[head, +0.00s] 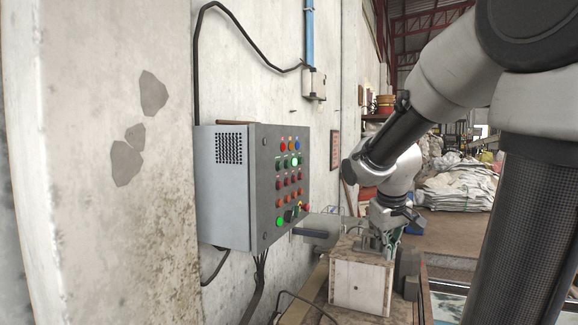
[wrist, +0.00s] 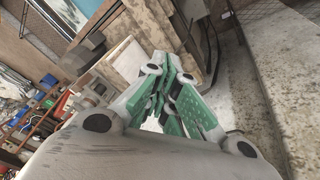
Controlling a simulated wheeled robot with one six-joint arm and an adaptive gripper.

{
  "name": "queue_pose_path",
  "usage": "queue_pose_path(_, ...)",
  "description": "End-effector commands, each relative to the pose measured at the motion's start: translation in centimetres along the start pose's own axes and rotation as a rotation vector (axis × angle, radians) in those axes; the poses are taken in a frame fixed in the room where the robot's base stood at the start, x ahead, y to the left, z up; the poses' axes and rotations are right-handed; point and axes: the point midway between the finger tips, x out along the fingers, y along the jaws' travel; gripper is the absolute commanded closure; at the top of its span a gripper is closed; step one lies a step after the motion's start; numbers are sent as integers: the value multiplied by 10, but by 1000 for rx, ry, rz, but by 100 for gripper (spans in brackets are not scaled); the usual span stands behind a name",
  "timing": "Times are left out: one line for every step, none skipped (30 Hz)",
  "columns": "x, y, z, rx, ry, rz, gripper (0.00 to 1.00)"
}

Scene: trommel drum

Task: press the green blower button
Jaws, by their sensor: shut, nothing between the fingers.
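A grey control cabinet (head: 232,190) hangs on the concrete wall in the head view. Its front holds rows of red, orange, blue and green buttons. Bright green buttons show at the upper right (head: 295,161) and lower left (head: 280,222), with darker green ones in the upper rows. Labels are too small to read, so I cannot tell which is the blower button. My gripper (head: 386,248) points down to the right of the cabinet, well apart from it, by a pale box. In the wrist view my gripper (wrist: 172,72) has its green-padded fingers together and empty.
The pale box (head: 358,286) stands on a wooden bench below my gripper. A black cable (head: 250,40) runs down the wall to the cabinet, and more cables hang under it. White sacks (head: 460,188) lie far right. The space before the cabinet front looks clear.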

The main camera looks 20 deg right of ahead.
Motion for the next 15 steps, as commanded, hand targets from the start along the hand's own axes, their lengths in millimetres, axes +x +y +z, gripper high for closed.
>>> queue_pose_path(9,10,-20,-9,28,22,100)
queue_pose_path(12,16,-33,-19,55,37,100)
queue_pose_path(17,24,-51,-33,90,54,100)
queue_pose_path(21,29,-65,-44,118,65,100)
queue_pose_path(24,34,-79,-56,148,76,100)
queue_pose_path(28,39,-98,-74,189,88,100)
queue_pose_path(30,43,-112,-87,222,96,100)
queue_pose_path(33,46,-126,-102,255,103,100)
queue_pose_path(35,49,-146,-125,304,110,100)
queue_pose_path(36,50,-161,-142,341,113,100)
queue_pose_path(36,51,-176,-161,381,115,100)
queue_pose_path(35,51,-196,-187,436,115,100)
queue_pose_path(33,50,-211,-208,479,113,100)
queue_pose_path(30,48,-226,-229,523,110,100)
queue_pose_path(25,44,-244,-256,582,102,100)
